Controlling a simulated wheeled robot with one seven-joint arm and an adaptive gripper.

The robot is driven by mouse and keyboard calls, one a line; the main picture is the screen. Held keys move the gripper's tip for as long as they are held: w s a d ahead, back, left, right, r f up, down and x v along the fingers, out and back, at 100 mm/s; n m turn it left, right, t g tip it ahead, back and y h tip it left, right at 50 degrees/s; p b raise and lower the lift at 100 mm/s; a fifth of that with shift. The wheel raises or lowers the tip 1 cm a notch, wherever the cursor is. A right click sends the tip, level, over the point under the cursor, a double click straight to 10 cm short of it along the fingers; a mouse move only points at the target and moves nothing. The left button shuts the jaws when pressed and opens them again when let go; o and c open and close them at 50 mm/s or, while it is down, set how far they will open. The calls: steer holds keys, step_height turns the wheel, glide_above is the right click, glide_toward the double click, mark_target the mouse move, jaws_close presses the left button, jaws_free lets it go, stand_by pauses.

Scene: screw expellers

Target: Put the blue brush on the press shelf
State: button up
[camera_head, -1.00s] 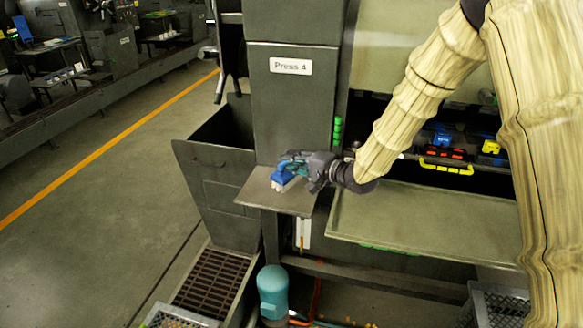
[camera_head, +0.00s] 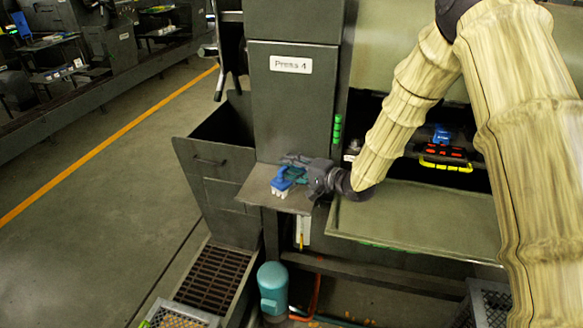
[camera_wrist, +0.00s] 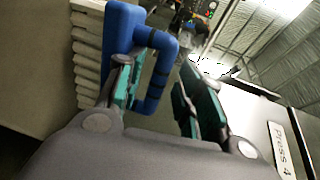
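The blue brush (camera_head: 283,181) has pale bristles facing down onto the small press shelf (camera_head: 257,190), below the Press 4 sign. In the wrist view the brush (camera_wrist: 122,28) has its bristles toward the shelf surface (camera_wrist: 35,65) at the left. My gripper (camera_head: 297,168) is at the brush, coming from the right. In the wrist view its teal-padded fingers (camera_wrist: 160,95) stand apart. The left finger is beside the brush body, inside or against the handle loop. A clear gap separates the handle from the right finger. Exact bristle contact is hard to see.
The press column (camera_head: 292,110) rises behind the shelf. An open dark bin (camera_head: 215,165) stands left of it, and a wide tray (camera_head: 420,222) lies to the right. A toolbox with a yellow handle (camera_head: 445,165) is behind the tray. A teal motor (camera_head: 272,288) stands below.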

steer(key=shift+r, duration=0.1)
steer(key=b+v, duration=0.2)
steer(key=v, duration=1)
steer(key=shift+b, duration=0.4)
steer(key=shift+r, duration=0.1)
